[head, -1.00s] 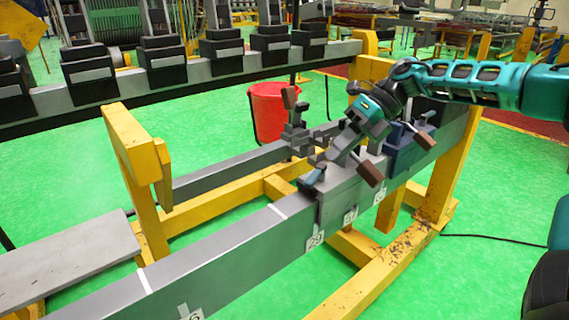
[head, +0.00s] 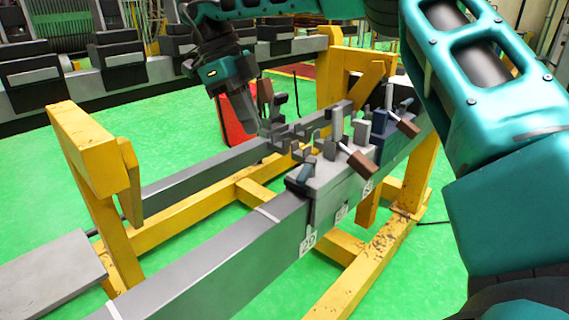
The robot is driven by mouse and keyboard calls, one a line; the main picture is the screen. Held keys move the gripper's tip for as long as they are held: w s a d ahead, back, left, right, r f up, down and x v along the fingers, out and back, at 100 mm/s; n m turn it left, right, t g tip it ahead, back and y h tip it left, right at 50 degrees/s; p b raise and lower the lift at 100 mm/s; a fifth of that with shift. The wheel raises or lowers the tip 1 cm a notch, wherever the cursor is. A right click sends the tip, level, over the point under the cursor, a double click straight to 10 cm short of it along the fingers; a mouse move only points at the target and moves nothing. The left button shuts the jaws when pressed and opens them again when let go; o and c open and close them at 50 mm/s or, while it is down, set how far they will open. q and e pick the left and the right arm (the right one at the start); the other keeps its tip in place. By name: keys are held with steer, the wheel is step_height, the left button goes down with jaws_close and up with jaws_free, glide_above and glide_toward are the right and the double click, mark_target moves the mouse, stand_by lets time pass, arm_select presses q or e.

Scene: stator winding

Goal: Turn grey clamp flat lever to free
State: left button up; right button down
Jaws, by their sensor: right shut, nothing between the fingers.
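The grey clamp (head: 327,182) sits on the near grey rail, by the tag 29. A short dark flat lever (head: 299,177) lies at its left end. A lever with a brown grip (head: 362,162) slants down toward the front at its right. My right gripper (head: 252,127) is shut and empty. It points down above the far rail, left of and behind the grey clamp, apart from it in the picture. My right arm comes in from the right and crosses over the top. My left gripper is not in view.
A blue clamp (head: 400,145) with another brown grip stands to the right on the near rail. More clamp parts (head: 272,118) stand on the far rail beside my gripper. A red bucket (head: 236,136) is partly hidden behind it. Yellow frame posts (head: 92,155) rise at the left.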

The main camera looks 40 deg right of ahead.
mark_target(306, 171)
steer(key=s+d+f+b, duration=0.1)
steer(key=f, duration=0.1)
steer(key=s+f+b, duration=0.1)
steer(key=s+f, duration=0.1)
steer(key=s+d+f+b, duration=0.1)
steer(key=f, duration=0.2)
steer(key=shift+s+d, duration=0.3)
steer(key=shift+s, duration=0.1)
steer(key=shift+s+d, duration=0.3)
steer(key=shift+s, duration=0.25)
steer(key=shift+d, duration=0.1)
